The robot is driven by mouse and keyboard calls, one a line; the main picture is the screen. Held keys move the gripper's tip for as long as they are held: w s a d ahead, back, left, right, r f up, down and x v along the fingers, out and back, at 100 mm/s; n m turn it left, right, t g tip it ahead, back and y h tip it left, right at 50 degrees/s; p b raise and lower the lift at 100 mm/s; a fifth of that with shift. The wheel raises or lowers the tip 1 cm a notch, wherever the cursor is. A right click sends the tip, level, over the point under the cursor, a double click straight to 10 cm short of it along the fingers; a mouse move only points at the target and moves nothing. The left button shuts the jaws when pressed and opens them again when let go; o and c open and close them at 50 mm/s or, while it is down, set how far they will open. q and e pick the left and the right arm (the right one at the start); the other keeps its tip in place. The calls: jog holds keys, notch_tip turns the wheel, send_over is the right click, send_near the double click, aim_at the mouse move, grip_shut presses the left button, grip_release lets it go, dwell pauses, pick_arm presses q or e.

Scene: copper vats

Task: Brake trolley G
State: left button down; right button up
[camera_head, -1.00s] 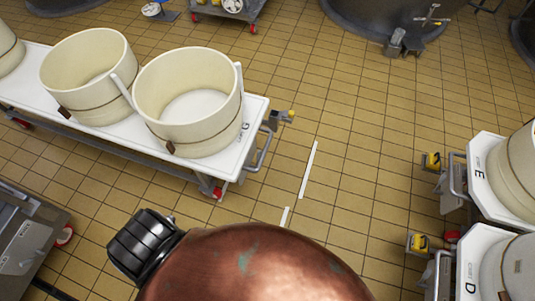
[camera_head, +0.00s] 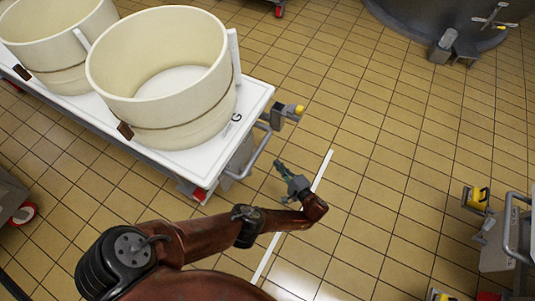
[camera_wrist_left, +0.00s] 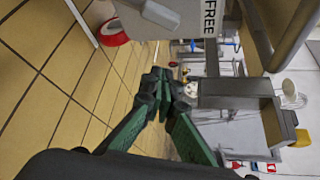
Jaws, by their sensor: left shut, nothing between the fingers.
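Trolley G (camera_head: 255,95) is a white-topped trolley at the upper left of the head view, with the letter G near its right end. At that end are a grey push handle (camera_head: 262,152) and a grey bracket with a yellow part (camera_head: 299,109). My left gripper (camera_head: 279,164) is shut and empty, just right of and below the handle, apart from it. In the left wrist view, its green fingers meet at dark tips (camera_wrist_left: 160,82). Beyond them is a grey plate marked FREE (camera_wrist_left: 190,18). My right gripper is not in view.
Cream tubs (camera_head: 165,75) stand on the trolley. Another trolley's grey handle and yellow part (camera_head: 477,197) are at the right edge. A dark vat (camera_head: 440,20) stands at the upper right. Tiled floor between is clear, with a white line (camera_head: 322,170).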

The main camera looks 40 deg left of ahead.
pick_arm(q)
jog(key=shift+r, duration=0.2)
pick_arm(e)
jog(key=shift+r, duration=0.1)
pick_arm(q)
jog(key=s+a, duration=0.1)
jog(key=a, duration=0.8)
jog(key=shift+a+f+p, duration=0.2)
jog(key=shift+f+p, duration=0.1)
jog(key=shift+f, duration=0.05)
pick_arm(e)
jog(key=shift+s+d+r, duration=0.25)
pick_arm(q)
jog(key=shift+s, duration=0.1)
